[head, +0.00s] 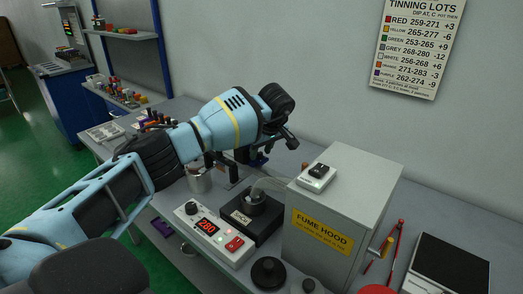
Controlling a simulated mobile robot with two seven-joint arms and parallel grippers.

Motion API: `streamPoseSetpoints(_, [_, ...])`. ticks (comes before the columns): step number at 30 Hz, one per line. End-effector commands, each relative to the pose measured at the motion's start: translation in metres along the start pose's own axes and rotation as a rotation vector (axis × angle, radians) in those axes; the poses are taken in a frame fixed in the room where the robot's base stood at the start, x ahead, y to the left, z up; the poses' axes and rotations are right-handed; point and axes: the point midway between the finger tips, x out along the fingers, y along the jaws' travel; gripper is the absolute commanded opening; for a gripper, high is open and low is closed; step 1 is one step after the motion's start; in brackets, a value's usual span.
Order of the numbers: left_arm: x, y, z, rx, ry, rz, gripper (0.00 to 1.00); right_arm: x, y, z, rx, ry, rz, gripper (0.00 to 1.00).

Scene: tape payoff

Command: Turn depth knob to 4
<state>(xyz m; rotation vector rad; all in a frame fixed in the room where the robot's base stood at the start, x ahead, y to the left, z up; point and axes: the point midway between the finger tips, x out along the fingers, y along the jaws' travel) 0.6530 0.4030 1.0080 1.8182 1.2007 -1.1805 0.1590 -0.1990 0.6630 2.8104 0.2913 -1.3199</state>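A white control box (218,238) with a red display reading 280 stands on the bench, with a small dark knob (191,208) at its left end and a red switch at its right. I cannot read a depth label on any knob. My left arm reaches across the bench from the left. Its gripper (287,138) is above and behind the solder pot (252,204), left of the fume hood. The fingers are small and dark, so their opening is unclear. The arm hides part of the apparatus behind the pot. My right gripper is out of view.
The grey fume hood (328,238) is a tall obstacle, with a small white box (316,178) on top. A metal can (199,179) stands left of the pot. Black round pieces (268,273) lie in front. Red tongs (395,243) and a dark panel (447,265) are right.

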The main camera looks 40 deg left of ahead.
Motion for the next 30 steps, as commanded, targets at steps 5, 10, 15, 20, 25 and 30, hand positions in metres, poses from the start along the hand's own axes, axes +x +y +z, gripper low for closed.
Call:
streamPoseSetpoints(5, [0.0005, 0.0002, -0.0002, 0.000, 0.000, 0.001, 0.38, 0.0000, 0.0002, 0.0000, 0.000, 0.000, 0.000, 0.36])
streamPoseSetpoints(10, [0.0003, 0.0003, -0.0002, 0.000, 0.000, 0.001, 0.26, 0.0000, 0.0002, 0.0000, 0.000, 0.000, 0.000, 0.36])
streamPoseSetpoints(15, [0.0002, 0.0003, -0.0002, 0.000, 0.001, 0.001, 0.04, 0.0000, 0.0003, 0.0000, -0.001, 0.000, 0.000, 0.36])
streamPoseSetpoints(20, [0.0001, 0.0004, -0.0002, -0.001, 0.001, 0.001, 0.00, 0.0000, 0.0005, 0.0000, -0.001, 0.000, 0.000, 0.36])
streamPoseSetpoints(25, [0.0001, 0.0008, -0.0004, -0.024, 0.002, -0.008, 0.00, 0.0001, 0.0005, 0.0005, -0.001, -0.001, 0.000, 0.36])
streamPoseSetpoints(30, [0.0001, 0.0021, -0.0002, -0.091, 0.005, -0.036, 0.00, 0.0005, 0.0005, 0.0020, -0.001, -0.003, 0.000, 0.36])
